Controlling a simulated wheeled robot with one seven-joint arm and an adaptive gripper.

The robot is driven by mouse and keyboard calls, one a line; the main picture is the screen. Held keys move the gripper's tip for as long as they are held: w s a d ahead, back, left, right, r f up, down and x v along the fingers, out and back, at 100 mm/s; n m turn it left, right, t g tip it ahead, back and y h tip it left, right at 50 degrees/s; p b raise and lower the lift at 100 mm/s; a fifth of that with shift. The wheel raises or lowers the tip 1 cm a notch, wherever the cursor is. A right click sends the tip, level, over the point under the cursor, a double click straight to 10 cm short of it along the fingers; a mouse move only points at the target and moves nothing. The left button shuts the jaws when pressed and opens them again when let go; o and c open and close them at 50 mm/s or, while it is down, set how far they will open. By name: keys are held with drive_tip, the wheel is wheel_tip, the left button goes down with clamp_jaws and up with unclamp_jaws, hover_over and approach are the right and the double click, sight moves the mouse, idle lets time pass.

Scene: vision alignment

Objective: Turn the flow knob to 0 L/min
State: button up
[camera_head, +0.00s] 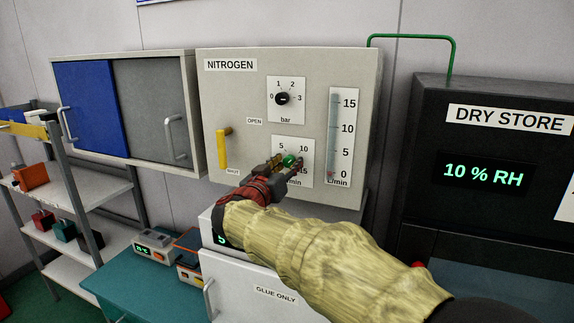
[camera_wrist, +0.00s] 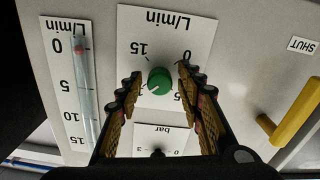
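The green flow knob (camera_head: 290,160) sits on a white L/min dial plate (camera_head: 306,179) on the front of the nitrogen panel. In the wrist view, which is upside down, the green knob (camera_wrist: 159,82) has a pale mark at its lower left, seemingly towards the 10 side; the 10 itself is hidden there. My gripper (camera_head: 283,163) is at the knob. In the wrist view my gripper (camera_wrist: 158,77) is open, one finger on each side of the knob, with visible gaps. The flow tube (camera_head: 338,130) has a red float near 0.
The black bar knob (camera_head: 283,99) is above the flow dial. A yellow lever (camera_head: 222,150) is on the panel's left, and also shows in the wrist view (camera_wrist: 290,115). A dark dry store (camera_head: 480,180) stands right, reading 10 % RH. A cabinet (camera_head: 130,105) hangs left.

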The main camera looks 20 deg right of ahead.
clamp_jaws()
drive_tip(key=shift+b, duration=0.35)
